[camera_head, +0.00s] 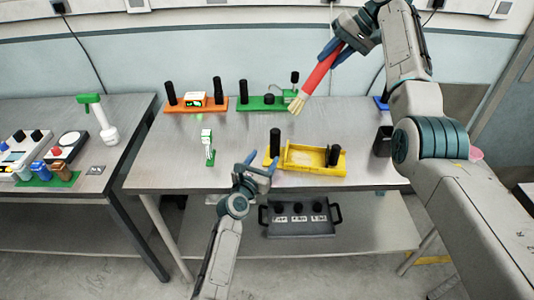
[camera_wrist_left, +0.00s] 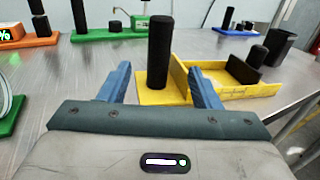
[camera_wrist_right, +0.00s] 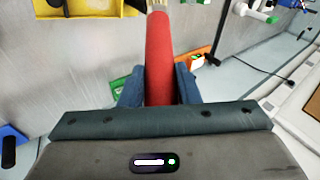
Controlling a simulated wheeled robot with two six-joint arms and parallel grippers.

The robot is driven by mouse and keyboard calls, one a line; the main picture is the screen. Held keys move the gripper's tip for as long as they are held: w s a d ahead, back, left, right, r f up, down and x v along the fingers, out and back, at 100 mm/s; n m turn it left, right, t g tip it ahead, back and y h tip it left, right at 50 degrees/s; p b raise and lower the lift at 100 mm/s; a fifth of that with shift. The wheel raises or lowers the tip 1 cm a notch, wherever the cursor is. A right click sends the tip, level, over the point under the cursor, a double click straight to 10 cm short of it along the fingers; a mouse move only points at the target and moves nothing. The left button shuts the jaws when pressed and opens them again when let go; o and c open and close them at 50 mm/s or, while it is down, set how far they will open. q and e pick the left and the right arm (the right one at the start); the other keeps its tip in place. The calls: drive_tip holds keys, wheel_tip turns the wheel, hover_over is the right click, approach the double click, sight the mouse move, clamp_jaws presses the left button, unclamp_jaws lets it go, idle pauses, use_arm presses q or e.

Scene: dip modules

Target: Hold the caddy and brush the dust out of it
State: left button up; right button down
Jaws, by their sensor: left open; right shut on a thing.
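The yellow caddy (camera_head: 312,158) sits on the grey table, with a black upright handle (camera_head: 275,143) at its left end and another black post at its right. My left gripper (camera_head: 258,168) is open in front of the caddy's left end; in the left wrist view the black handle (camera_wrist_left: 159,52) stands beyond and between its fingers. My right gripper (camera_head: 335,52) is shut on the red-handled brush (camera_head: 320,75), raised above the table's back, its pale bristles (camera_head: 297,103) pointing down. The red handle also shows in the right wrist view (camera_wrist_right: 158,60). Dust inside the caddy is too small to tell.
An orange module (camera_head: 197,103) and a green module (camera_head: 266,104) with black posts stand along the table's back. A small green-based display (camera_head: 208,147) is left of the caddy, a black cup (camera_head: 383,141) right. A grey tray (camera_head: 300,222) sits on the lower shelf.

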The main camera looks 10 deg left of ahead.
sight(277, 138)
use_arm(q)
drive_tip(key=x, duration=1.1)
drive_tip(key=shift+w+d, duration=0.1)
drive_tip(key=shift+w, duration=0.25)
clamp_jaws()
